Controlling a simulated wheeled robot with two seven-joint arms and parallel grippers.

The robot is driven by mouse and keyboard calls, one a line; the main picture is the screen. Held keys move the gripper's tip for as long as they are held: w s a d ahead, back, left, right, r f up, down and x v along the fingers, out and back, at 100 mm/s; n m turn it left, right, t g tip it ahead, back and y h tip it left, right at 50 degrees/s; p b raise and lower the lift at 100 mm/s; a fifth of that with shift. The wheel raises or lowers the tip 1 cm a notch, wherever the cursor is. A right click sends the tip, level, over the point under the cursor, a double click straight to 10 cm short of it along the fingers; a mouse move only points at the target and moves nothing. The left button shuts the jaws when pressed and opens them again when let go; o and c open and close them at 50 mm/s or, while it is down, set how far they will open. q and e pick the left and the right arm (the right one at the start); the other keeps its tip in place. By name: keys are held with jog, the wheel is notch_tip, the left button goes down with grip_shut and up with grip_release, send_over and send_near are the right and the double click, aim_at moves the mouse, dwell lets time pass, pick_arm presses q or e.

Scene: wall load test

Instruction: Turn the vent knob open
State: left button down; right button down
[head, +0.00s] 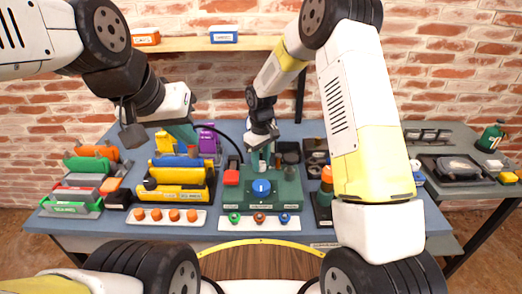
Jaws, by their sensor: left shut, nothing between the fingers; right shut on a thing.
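A round blue knob (261,187) sits on the front of a green unit (287,192) at the middle of the table. I take it for the vent knob; its labels are too small to read. My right gripper (262,162) points down over the back of the green unit, just behind the knob. It is shut on a small grey part, mostly hidden by the fingers. The knob's face is uncovered and appears apart from the fingers. My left gripper (190,143) is shut and empty, above the back of the yellow holders, left of the green unit.
A white strip (259,224) with three coloured round pieces lies in front. Yellow holders (180,192) and a strip with orange pieces (147,217) are left. An orange-topped bottle (326,180) stands right, near my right arm.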

aim_at(261, 163)
jog(key=shift+n, duration=0.3)
jog(key=c, duration=1)
grip_release()
jog(key=shift+r, duration=0.15)
notch_tip(261, 163, up, 8)
jog(key=shift+f, duration=0.2)
